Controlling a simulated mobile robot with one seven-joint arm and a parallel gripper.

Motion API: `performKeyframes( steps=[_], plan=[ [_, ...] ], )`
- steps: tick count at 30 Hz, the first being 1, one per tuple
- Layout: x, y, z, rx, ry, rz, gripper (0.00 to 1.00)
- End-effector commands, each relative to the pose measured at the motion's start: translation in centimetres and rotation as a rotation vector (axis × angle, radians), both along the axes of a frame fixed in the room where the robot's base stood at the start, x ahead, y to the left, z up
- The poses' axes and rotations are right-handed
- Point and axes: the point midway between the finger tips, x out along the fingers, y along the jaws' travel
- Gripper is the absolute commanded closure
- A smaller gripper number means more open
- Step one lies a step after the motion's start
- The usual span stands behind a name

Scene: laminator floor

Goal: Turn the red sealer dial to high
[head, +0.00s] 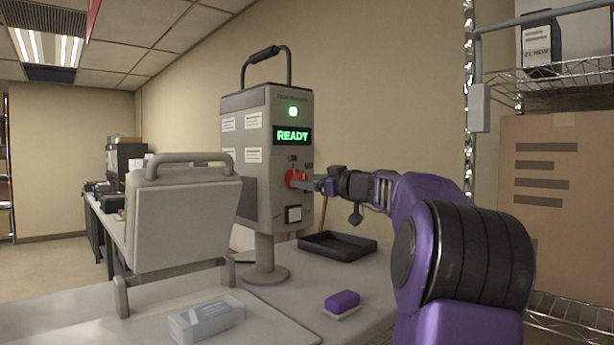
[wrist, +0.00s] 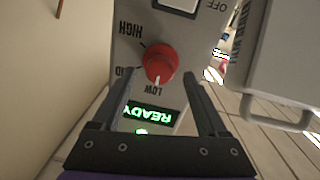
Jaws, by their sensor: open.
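The red sealer dial (head: 293,179) is on the front of the grey sealer machine (head: 243,180), below the green READY display (head: 293,135). In the wrist view the red dial (wrist: 159,62) appears upside down, with HIGH, LOW and a partly hidden third label around it. Its white pointer mark is at the LOW label (wrist: 153,89); the HIGH label (wrist: 130,30) is at upper left. My gripper (wrist: 160,75) is open, its fingers to either side of the dial's lower part in the picture. Contact with the dial cannot be told. My gripper (head: 312,184) is also at the dial in the head view.
A black tray (head: 337,245), a purple-topped block (head: 342,301) and a clear box (head: 206,318) are on the table. A grey panel with a handle (head: 183,220) stands left.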

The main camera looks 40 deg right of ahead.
Motion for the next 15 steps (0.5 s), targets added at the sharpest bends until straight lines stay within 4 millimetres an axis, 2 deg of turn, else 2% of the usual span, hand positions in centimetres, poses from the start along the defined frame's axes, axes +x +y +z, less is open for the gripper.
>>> performKeyframes(
  steps=[4, 13, 14, 15],
  plan=[
    [1.18, 0.05, 0.04, 0.000, 0.000, 0.001, 0.24],
    [1.42, 0.05, -0.05, -0.001, 0.001, -0.001, 0.24],
    [1.42, 0.05, -0.05, -0.001, 0.001, -0.001, 0.26],
    [1.42, 0.05, -0.05, -0.001, 0.001, -0.001, 0.33]
  ],
)
